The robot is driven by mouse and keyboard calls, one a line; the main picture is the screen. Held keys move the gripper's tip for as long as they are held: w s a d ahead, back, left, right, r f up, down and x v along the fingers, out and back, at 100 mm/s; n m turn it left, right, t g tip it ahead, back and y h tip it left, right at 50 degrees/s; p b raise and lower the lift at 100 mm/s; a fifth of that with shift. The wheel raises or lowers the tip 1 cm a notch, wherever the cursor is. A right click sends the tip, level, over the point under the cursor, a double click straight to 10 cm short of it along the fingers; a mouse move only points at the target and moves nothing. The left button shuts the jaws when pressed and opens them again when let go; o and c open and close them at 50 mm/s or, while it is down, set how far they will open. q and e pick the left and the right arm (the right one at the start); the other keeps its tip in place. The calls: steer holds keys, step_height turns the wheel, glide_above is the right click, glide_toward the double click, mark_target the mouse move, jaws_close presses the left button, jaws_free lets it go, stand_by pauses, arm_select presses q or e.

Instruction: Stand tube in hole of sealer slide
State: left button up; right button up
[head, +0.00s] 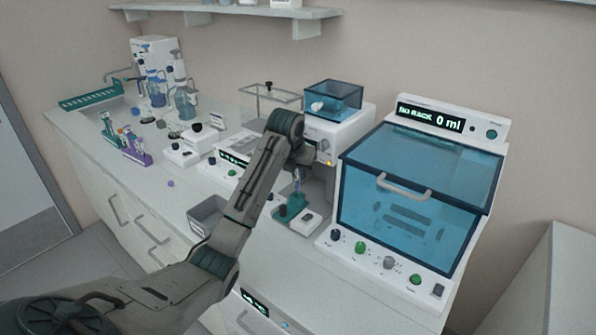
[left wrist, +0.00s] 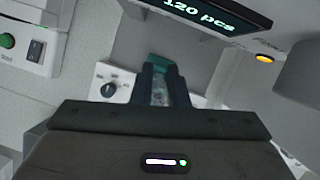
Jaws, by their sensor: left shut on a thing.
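The sealer (head: 331,140), a white machine with a clear blue bin on top, stands right of centre in the head view; its "120 pcs" display (left wrist: 208,12) shows in the left wrist view. The teal slide (head: 290,210) sits low in front of it, and a teal part also shows in the left wrist view (left wrist: 160,62). My left gripper (head: 298,180) points down over the slide, shut on a small clear tube (left wrist: 160,92). The tube's lower end and the hole are hidden, so I cannot tell whether they meet. My right gripper is not in view.
A large blue-lidded machine (head: 415,200) reading "No rack" stands close on the right. A grey bin (head: 207,214) is at the counter's front edge. Racks with tubes (head: 134,148) and bottles (head: 185,100) stand further left. Bare counter (head: 165,200) lies at left front.

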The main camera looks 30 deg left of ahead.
arm_select(q)
steer(key=shift+f, duration=0.1)
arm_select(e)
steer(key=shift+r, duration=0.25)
arm_select(q)
steer(key=shift+f, duration=0.2)
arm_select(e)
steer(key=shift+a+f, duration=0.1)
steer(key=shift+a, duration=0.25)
arm_select(q)
steer(key=shift+f, duration=0.15)
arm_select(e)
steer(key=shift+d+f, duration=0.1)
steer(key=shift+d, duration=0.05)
arm_select(q)
steer(key=shift+f, duration=0.45)
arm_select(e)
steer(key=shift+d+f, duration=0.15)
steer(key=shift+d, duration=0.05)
arm_select(q)
steer(key=shift+f, duration=0.15)
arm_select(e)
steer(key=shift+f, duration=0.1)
arm_select(q)
steer(key=shift+f+b, duration=0.25)
steer(key=shift+b, duration=0.1)
steer(key=shift+f, duration=0.1)
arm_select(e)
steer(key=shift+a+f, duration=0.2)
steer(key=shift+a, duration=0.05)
